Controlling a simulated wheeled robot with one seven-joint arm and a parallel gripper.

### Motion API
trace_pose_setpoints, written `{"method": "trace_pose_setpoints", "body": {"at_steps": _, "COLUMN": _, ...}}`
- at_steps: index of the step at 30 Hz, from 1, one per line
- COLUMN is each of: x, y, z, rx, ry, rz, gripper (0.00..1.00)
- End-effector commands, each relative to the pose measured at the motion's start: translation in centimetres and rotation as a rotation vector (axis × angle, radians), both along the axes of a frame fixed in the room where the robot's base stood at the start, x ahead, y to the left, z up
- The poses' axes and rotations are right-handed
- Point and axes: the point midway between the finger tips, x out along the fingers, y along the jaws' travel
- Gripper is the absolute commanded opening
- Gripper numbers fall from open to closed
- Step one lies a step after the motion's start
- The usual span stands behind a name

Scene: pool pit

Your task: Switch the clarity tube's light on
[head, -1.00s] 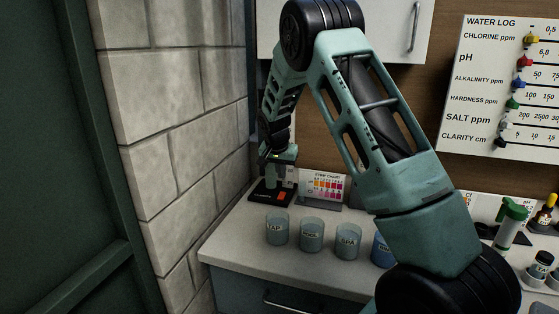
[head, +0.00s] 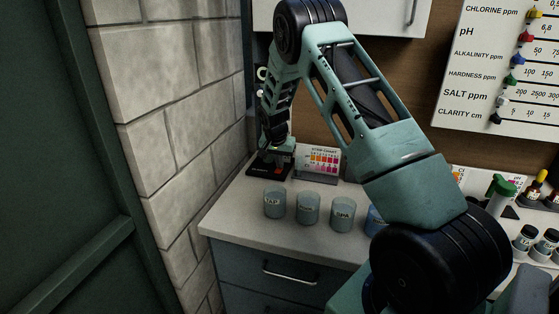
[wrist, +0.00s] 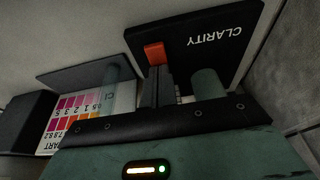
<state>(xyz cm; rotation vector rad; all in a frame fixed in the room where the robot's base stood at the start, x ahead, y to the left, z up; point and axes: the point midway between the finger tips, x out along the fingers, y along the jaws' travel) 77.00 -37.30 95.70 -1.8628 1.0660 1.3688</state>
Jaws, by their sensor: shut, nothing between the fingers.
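The clarity stand is a black base (head: 262,172) at the back left of the counter. In the wrist view its black plate (wrist: 205,60) bears the word CLARITY. A red-orange switch (wrist: 155,53) sits on it; the switch also shows as a small red spot in the head view (head: 280,172). My gripper (wrist: 161,72) is shut and empty, its dark fingertips right at the switch's near edge; I cannot tell whether they touch. A greenish cylinder (wrist: 208,84), perhaps the tube, stands beside the fingers. In the head view my gripper (head: 275,160) hides much of the stand. Whether the light is lit cannot be told.
A colour strip chart (head: 318,160) stands just right of the base. Several labelled cups (head: 308,208) stand in front along the counter. A block wall (head: 175,110) is close on the left. A wall cabinet (head: 340,15) hangs above.

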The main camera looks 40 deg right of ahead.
Motion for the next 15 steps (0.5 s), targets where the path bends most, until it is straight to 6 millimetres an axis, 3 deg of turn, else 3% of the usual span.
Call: {"method": "trace_pose_setpoints", "body": {"at_steps": 15, "x": -0.64, "y": 0.90, "z": -0.27, "rx": 0.008, "ry": 0.011, "rz": 0.000, "gripper": 0.00}}
